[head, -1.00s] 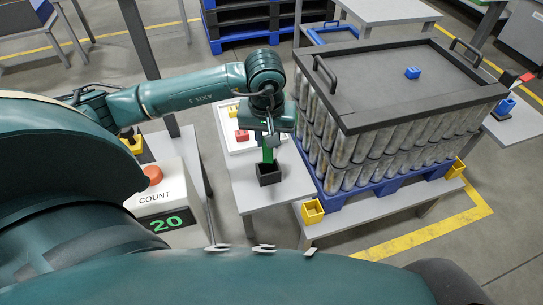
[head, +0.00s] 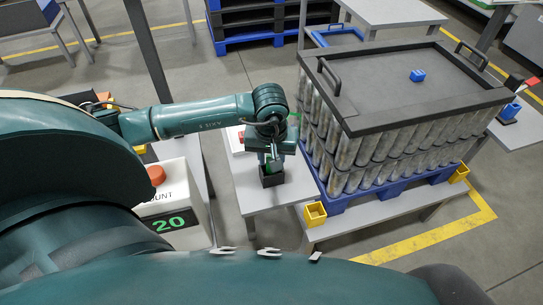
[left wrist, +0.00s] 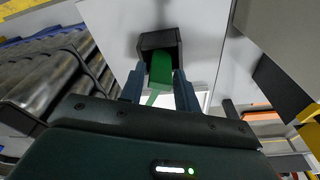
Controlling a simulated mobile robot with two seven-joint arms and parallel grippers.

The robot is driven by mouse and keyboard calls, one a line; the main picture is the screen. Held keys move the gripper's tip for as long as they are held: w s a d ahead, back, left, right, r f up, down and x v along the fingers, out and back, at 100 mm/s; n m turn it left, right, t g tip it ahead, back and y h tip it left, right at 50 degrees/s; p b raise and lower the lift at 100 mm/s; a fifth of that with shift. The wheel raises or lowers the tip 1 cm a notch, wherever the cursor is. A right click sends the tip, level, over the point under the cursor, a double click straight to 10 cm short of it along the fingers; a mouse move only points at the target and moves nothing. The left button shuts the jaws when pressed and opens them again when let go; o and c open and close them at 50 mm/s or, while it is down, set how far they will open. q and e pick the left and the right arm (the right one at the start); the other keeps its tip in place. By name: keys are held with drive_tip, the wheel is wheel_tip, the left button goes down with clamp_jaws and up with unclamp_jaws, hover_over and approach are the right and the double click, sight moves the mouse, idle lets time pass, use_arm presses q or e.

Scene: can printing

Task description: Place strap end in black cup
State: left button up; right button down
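The black cup (head: 272,181) stands on the grey table and also shows in the left wrist view (left wrist: 146,42). The green strap end (head: 275,167) is upright with its lower part in the cup. In the left wrist view the green piece (left wrist: 160,72) lies between the two fingers, with narrow gaps visible on both sides. My left gripper (head: 270,158) is right above the cup with its fingers apart around the strap end (left wrist: 160,88). The cup's inside is mostly hidden. My right gripper is not in view.
A crate-like stack of cans (head: 400,155) under a dark lid (head: 375,85) stands close to the right on a blue pallet. A yellow corner block (head: 315,214) is near it. The count box (head: 168,215) reading 20, with a red button, is at left.

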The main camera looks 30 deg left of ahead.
use_arm(q)
drive_tip(key=shift+o, duration=1.3)
drive_tip(key=shift+r, duration=0.15)
